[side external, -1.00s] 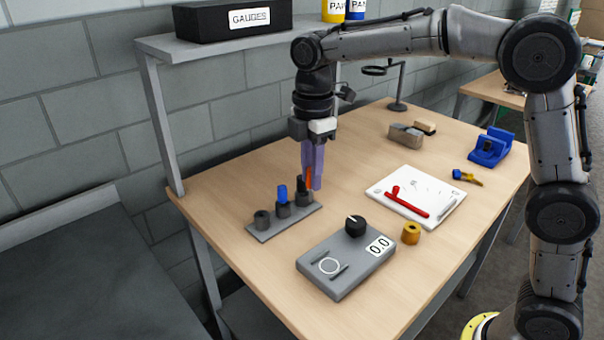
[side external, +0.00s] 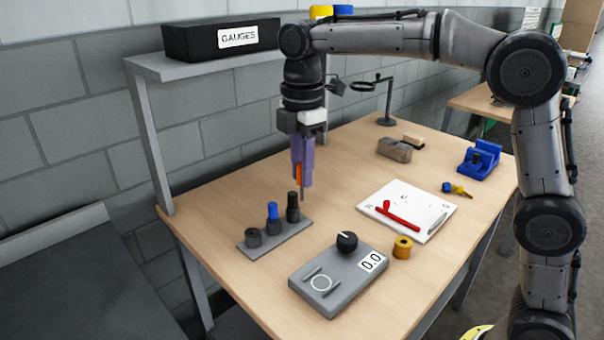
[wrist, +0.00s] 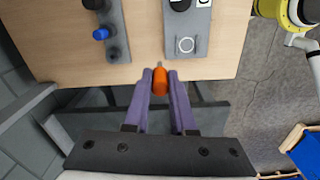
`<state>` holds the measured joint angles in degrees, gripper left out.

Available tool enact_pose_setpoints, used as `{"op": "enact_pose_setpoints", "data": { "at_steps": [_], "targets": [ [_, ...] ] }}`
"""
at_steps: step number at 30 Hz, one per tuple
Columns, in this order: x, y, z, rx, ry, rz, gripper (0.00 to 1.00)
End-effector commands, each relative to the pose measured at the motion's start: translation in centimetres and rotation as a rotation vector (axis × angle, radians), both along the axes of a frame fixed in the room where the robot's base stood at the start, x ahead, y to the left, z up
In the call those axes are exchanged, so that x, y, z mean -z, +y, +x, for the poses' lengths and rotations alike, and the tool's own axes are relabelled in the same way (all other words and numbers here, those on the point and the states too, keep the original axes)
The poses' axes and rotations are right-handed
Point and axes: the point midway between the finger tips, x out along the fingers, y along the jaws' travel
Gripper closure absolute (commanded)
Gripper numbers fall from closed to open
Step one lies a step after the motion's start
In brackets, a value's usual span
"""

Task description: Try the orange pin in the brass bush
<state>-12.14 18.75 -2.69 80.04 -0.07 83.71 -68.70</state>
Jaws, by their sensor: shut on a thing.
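My gripper (side external: 302,178) is shut on the orange pin (side external: 298,174), which points down with its grey metal tip showing below the purple fingers. The pin also shows between the fingertips in the wrist view (wrist: 159,82). In the side view the pin hangs in the air by the right end of the grey rack. The brass bush (side external: 402,248) stands upright on the table, to the right of and nearer than the gripper, apart from it. The bush does not show in the wrist view.
The rack (side external: 262,247) holds a blue pin (side external: 272,211), a black pin (side external: 293,202) and an empty-looking socket (side external: 253,238).

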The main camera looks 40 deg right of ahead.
Motion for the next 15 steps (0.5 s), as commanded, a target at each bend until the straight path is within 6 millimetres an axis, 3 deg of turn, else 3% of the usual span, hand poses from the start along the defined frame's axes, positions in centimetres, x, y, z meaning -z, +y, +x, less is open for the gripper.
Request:
{"op": "enact_pose_setpoints", "data": {
  "at_steps": [15],
  "targets": [
    [-0.19, 0.08, 0.35, -0.043, -0.016, 0.003, 1.0]
  ]
}}
